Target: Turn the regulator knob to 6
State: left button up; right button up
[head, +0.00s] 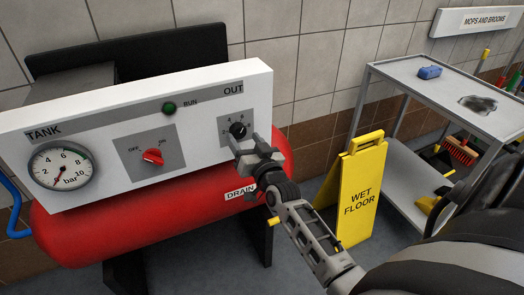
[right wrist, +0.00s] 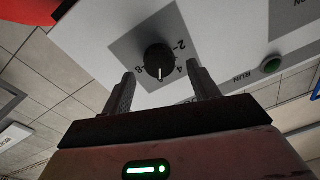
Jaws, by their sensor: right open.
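The black regulator knob (head: 238,130) sits on a grey square plate under the word OUT, on the white panel's right end. Numerals ring it. In the right wrist view the knob (right wrist: 156,58) shows a white pointer mark aimed down toward my fingers, between the 4 and what looks like an 8. I cannot read a 6 there. My right gripper (head: 247,147) is open in front of the knob. In the right wrist view its fingers (right wrist: 162,88) stand apart, with the knob showing beyond the gap and nothing held. My left gripper is not in view.
The panel (head: 205,90) also carries a red switch (head: 153,156), a green RUN lamp (head: 169,108) and a gauge (head: 62,167), above a red tank (head: 120,220). A yellow wet-floor sign (head: 357,190) and a grey cart (head: 430,82) stand to the right.

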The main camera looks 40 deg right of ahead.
jog(key=r+v, duration=0.1)
jog(key=v, duration=1.2)
jog(key=shift+s+f+b, duration=0.35)
jog(key=shift+f+b, duration=0.1)
jog(key=shift+f, duration=0.05)
jog(key=shift+a, duration=0.15)
jog(key=s+a+f+n+g+y, duration=0.3)
jog(key=s+a+f+n+g, duration=0.1)
jog(key=a+f, duration=0.3)
jog(key=s+a+f+n+g+y, duration=0.3)
jog(key=s+a+f, duration=0.3)
jog(key=a, duration=0.3)
jog(key=shift+s+a+f+n+g+y, duration=0.3)
jog(key=shift+a+f+n+g, duration=0.1)
jog(key=shift+f+n+g, duration=0.25)
jog(key=shift+w, duration=0.1)
